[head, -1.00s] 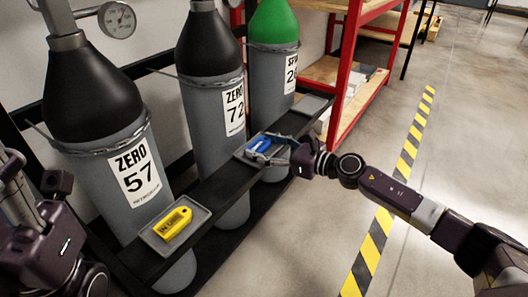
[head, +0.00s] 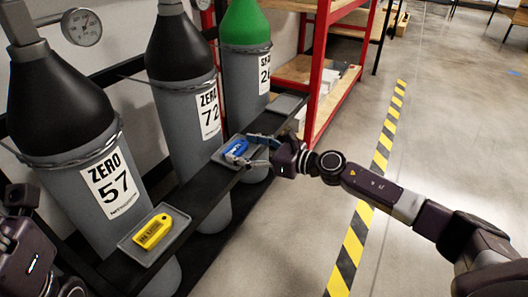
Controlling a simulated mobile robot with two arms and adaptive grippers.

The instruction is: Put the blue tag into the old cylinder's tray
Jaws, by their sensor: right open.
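The blue tag (head: 236,148) lies in the small grey tray (head: 219,158) on the black rail in front of the ZERO 72 cylinder (head: 184,125). My right gripper (head: 252,150) is open at the right side of this tray. Its fingertips are close to the tag's right end; I cannot tell if they touch it. A yellow tag (head: 152,231) with dark lettering lies in the tray (head: 128,244) in front of the ZERO 57 cylinder (head: 77,178). Purple parts of my left arm show at the lower left, but its fingertips do not show.
A green-topped cylinder (head: 244,22) stands farthest back, with an empty-looking tray (head: 286,104) before it. A red-framed shelf (head: 321,62) stands behind. A pressure gauge (head: 82,27) is at the upper left. The floor right of the rail is open, with a yellow-black stripe (head: 352,243).

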